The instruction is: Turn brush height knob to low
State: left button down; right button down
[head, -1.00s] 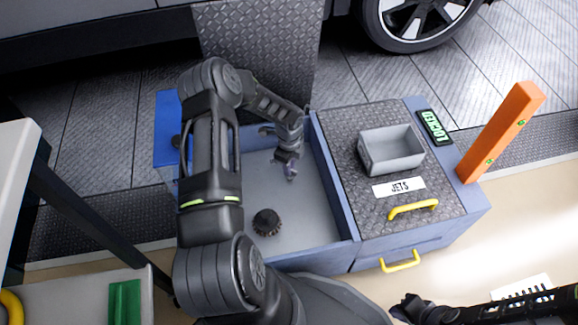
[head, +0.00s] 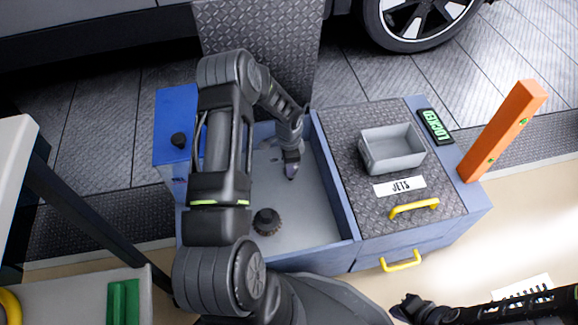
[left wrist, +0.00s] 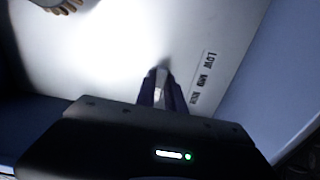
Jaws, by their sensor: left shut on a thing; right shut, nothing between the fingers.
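My left gripper (head: 291,172) reaches down into the grey open bay (head: 240,190) of the blue machine. In the left wrist view its fingers (left wrist: 162,90) are shut on a small pale piece, apparently the brush height knob (left wrist: 161,82), mostly hidden between them. Which word the knob points to cannot be told. My right gripper (head: 408,308) is shut and empty at the bottom of the head view.
A dark round brush (head: 267,221) sits in the bay, left of my left gripper. A black knob (head: 179,140) stands on the blue box (head: 175,105). The JETS lid (head: 350,150) carries a grey bin (head: 392,150). An orange post (head: 503,130) rises at the right.

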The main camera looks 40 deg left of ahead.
dwell(0.5)
pick_arm(q)
jog(key=c, duration=1.4)
grip_release()
jog(key=shift+c, duration=0.2)
jog(key=shift+r, duration=0.1)
notch_tip(320, 180, up, 8)
jog(key=p, duration=0.2)
jog(key=shift+p, duration=0.4)
jog(key=shift+f, duration=0.2)
